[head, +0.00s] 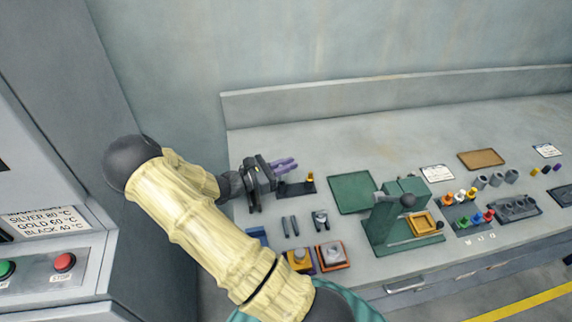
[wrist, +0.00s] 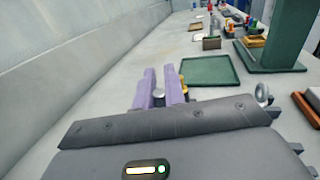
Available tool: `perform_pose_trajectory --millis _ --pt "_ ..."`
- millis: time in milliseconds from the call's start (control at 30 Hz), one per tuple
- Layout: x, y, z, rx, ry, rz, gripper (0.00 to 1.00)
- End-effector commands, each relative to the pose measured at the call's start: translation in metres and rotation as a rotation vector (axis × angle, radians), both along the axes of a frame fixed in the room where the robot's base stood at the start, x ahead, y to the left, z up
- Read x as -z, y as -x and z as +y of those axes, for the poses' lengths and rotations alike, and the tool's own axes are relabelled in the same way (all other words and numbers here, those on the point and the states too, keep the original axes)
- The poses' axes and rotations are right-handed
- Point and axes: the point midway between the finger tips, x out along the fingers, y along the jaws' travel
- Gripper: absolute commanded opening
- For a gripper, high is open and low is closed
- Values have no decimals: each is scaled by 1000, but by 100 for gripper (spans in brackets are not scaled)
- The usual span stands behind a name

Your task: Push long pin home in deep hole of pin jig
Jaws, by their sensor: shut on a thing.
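My gripper (head: 285,164) reaches over the dark pin jig (head: 296,188) at the left end of the bench. In the wrist view its two purple fingers (wrist: 160,72) are close together, with a silver round-topped pin (wrist: 158,93) between them, which I take to be the long pin. The pin's lower part and the deep hole are hidden, so I cannot tell how deep it sits. A gold pin (head: 310,177) stands upright at the jig's right end. It shows partly behind the right finger in the wrist view (wrist: 184,85).
A green tray (head: 352,192) lies right of the jig, beside a green press (head: 388,222). Small grey parts (head: 290,226), a yellow block (head: 298,260) and an orange-edged box (head: 332,256) stand in front. The bench behind the jig is clear.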

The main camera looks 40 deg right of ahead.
Motion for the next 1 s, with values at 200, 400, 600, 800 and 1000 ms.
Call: perform_pose_trajectory --millis 200,400,600,800,1000 --pt "-1 0 0 0 1 0 0" --pt "-1 1 0 -1 1 0 0" --pt "0 1 -1 0 1 0 0" --pt "2 1 -2 2 1 0 0" --pt "7 1 -2 2 1 0 0"
